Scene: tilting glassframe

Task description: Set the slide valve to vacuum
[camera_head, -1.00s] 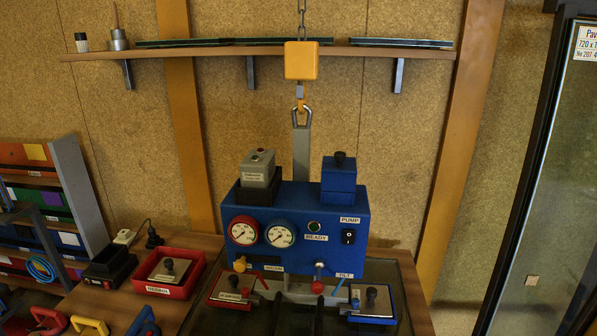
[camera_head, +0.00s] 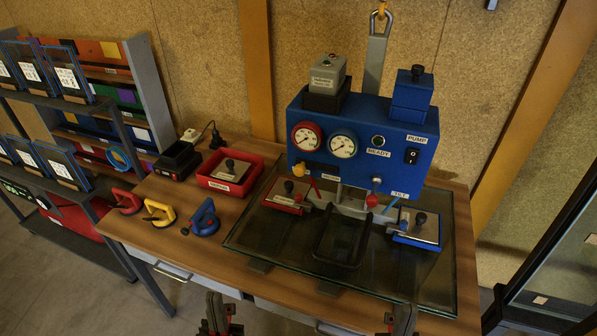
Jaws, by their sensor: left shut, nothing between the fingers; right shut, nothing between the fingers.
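A blue vacuum lifter (camera_head: 375,147) stands at the back of the table, its front panel facing me. My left gripper (camera_head: 215,318) is at the bottom edge, left of centre, shut and empty. My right gripper (camera_head: 402,320) is at the bottom edge, right of centre, also shut and empty. Both are in front of the table, well apart from the lifter.
A glass pane (camera_head: 290,262) lies on the wooden table (camera_head: 150,225) under the lifter's red pad (camera_head: 287,203) and blue pad (camera_head: 415,238). A red tray (camera_head: 252,182), a black box (camera_head: 178,162) and yellow (camera_head: 158,213) and blue (camera_head: 205,222) cup handles lie left.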

